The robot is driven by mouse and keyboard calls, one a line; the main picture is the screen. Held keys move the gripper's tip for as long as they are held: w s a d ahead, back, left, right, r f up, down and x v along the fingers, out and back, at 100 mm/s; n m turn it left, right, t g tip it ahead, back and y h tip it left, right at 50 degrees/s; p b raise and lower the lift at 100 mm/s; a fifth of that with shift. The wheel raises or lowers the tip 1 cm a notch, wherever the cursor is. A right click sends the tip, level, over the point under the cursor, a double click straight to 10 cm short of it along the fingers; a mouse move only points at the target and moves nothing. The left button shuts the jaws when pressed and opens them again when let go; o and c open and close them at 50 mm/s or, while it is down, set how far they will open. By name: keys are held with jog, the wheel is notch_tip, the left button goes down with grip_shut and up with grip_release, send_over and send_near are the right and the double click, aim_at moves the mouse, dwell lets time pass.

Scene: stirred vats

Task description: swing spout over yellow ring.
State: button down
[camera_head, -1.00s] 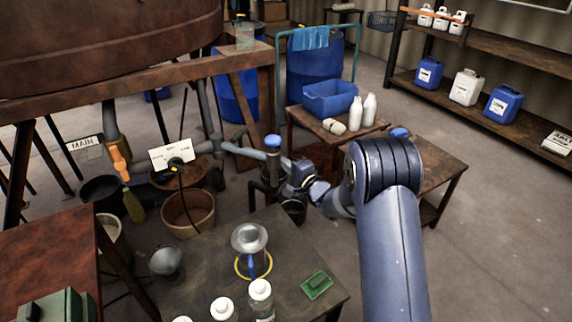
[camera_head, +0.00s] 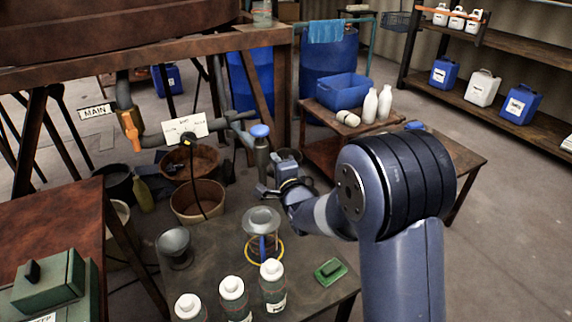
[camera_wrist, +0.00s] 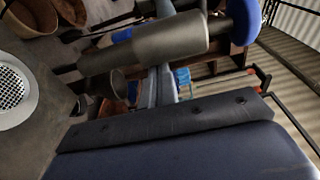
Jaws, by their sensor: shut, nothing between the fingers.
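A yellow ring (camera_head: 249,258) lies on the dark table around the base of a stand or jar topped by a grey funnel (camera_head: 262,219). A grey pipe fitting with a blue cap (camera_head: 260,131) stands behind it. The spout (camera_head: 262,160) appears to be the grey pipe under that cap; its outlet is not clear. My gripper (camera_head: 263,190) is shut and empty, beside the lower end of this pipe, behind the funnel. In the wrist view the shut fingers (camera_wrist: 163,85) are close to a thick grey pipe (camera_wrist: 160,42); contact cannot be told.
White-capped bottles (camera_head: 233,297) stand at the table's front, with a green block (camera_head: 330,271) to the right. A second funnel (camera_head: 174,245) is at the left. Brown buckets (camera_head: 197,201) stand behind. A side table with a blue tub (camera_head: 343,91) is beyond my arm.

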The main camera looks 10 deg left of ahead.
jog(key=shift+s+a+b, duration=0.6)
jog(key=shift+s+a, duration=0.15)
jog(key=shift+a, duration=0.15)
